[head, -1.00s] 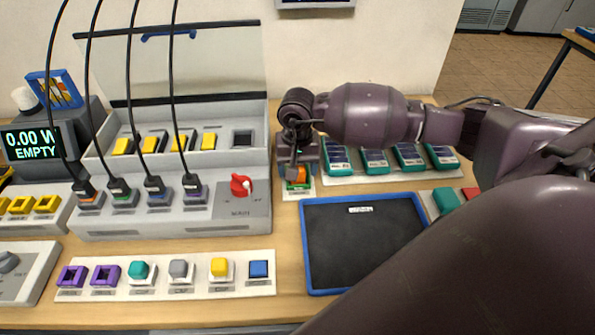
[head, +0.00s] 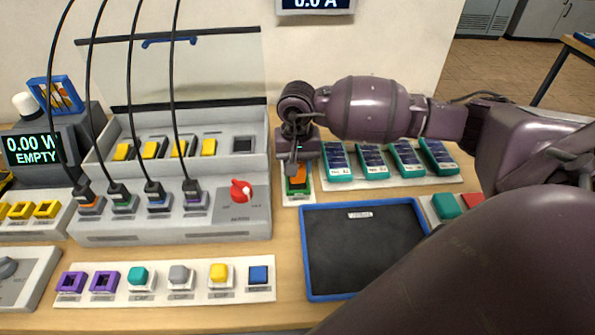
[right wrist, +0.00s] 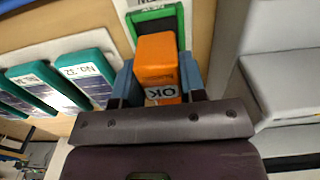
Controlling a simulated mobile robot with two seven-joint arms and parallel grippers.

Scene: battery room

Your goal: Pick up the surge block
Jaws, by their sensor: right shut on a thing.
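The orange block, which I take to be the surge block (head: 299,173), has an "OK" label that shows in the right wrist view (right wrist: 157,60). My right gripper (head: 293,168) is shut on it, with one blue-grey finger on each side in the right wrist view (right wrist: 158,82). The block is over a green-rimmed holder (right wrist: 157,14) on a small white plate, and part of the holder's dark inside shows behind it. Whether the block's bottom is fully clear of the holder is hidden. My left gripper is not in view.
Several teal numbered modules (head: 372,161) stand close to the right of the holder. A blue-rimmed dark tray (head: 362,250) lies in front, empty. The grey charger (head: 165,228) with a red knob (head: 241,190) and hanging cables stands to the left.

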